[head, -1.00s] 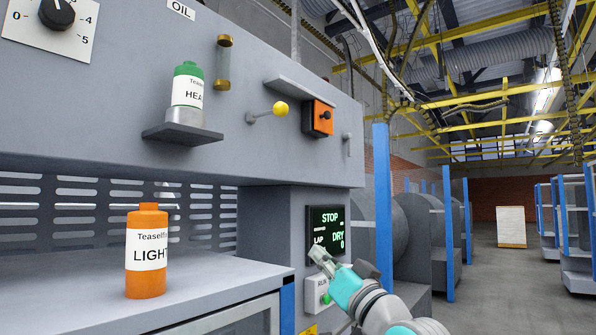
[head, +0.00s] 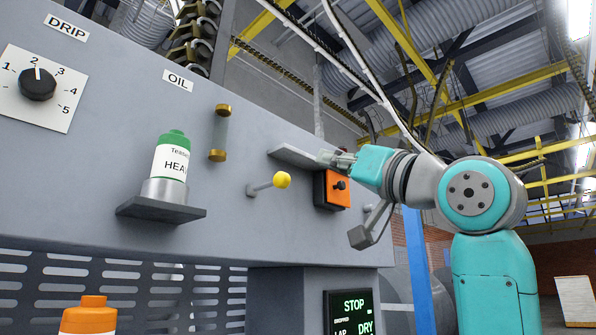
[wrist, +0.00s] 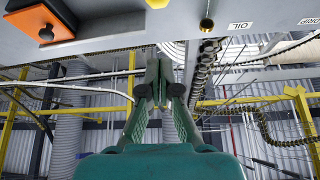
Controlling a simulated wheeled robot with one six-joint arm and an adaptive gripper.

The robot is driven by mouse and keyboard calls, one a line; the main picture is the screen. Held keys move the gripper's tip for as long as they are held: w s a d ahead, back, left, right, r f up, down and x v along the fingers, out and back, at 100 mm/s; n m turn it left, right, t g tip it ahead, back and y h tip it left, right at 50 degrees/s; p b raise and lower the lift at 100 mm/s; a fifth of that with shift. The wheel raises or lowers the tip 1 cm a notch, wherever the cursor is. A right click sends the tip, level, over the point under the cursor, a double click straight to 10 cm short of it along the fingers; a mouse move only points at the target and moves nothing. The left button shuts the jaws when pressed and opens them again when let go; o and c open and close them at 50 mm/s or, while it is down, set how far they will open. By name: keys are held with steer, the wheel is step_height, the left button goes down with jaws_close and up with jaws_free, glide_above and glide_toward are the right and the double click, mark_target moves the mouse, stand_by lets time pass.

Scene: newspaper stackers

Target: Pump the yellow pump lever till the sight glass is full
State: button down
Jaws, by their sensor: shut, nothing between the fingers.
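The yellow ball-ended pump lever (head: 283,180) sticks out of the grey panel in the head view. Its yellow ball also shows at the top edge of the wrist view (wrist: 157,3). The sight glass (head: 220,133) is a small clear tube with brass ends, up and left of the lever. I cannot make out an oil level in it. My gripper (head: 325,156) is raised to the right of the yellow ball and a little above it, apart from it. In the wrist view my gripper (wrist: 161,97) has its fingertips together with nothing between them.
An orange box with a black knob (head: 332,189) and a grey ledge (head: 300,158) are close to my gripper. A green-capped bottle (head: 171,157) stands on a bracket (head: 160,208) to the left. An orange bottle (head: 89,318) is below. A dial (head: 38,84) is far left.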

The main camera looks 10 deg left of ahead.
mark_target(266, 186)
steer(key=shift+s+r, duration=0.15)
steer(key=shift+r, duration=0.25)
steer(key=w+a, duration=0.5)
steer(key=a, duration=0.2)
steer(key=shift+w+a+r, duration=0.2)
steer(key=shift+w+r, duration=0.15)
stand_by(0.4)
stand_by(0.3)
